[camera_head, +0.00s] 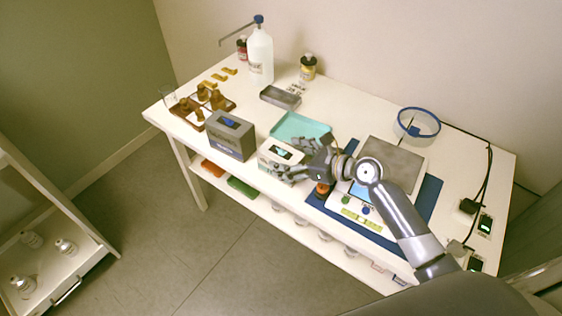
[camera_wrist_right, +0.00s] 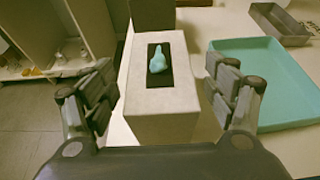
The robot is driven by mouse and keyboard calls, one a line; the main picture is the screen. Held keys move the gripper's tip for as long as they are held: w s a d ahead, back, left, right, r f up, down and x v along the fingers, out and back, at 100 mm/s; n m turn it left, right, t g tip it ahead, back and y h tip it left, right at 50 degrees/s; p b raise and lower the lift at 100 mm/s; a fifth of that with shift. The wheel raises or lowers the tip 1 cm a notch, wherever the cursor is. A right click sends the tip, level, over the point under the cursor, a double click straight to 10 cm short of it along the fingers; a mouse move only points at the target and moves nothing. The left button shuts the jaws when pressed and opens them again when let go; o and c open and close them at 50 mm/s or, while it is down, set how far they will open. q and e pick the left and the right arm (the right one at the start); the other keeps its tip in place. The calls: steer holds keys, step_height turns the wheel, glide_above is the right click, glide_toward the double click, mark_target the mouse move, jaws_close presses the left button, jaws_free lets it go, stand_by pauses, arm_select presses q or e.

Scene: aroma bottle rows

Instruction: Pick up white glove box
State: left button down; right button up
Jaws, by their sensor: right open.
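The white glove box (camera_head: 271,160) stands near the front edge of the white table, with a dark slot and a teal glove tip on top. In the right wrist view the white glove box (camera_wrist_right: 162,100) lies between the two fingers, its dark slot and teal glove facing up. My right gripper (camera_head: 296,158) is open around the box's upper part, coming from the right. In the wrist view the fingers of the right gripper (camera_wrist_right: 164,100) stand apart on both sides, with a gap visible at each side. My left gripper is not in view.
A grey glove box (camera_head: 230,136) stands just left of the white one. A teal tray (camera_head: 301,128) lies close behind it. A brown rack (camera_head: 203,105), a white pump bottle (camera_head: 260,55) and a scale (camera_head: 395,163) are on the table. An amber bottle (camera_head: 322,189) stands near my right gripper.

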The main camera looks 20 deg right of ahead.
mark_target(280, 155)
steer(key=x, duration=0.3)
steer(key=shift+w+a+f, duration=0.1)
steer(key=shift+w, duration=0.05)
steer(key=c, duration=1.3)
steer(key=shift+r, duration=0.2)
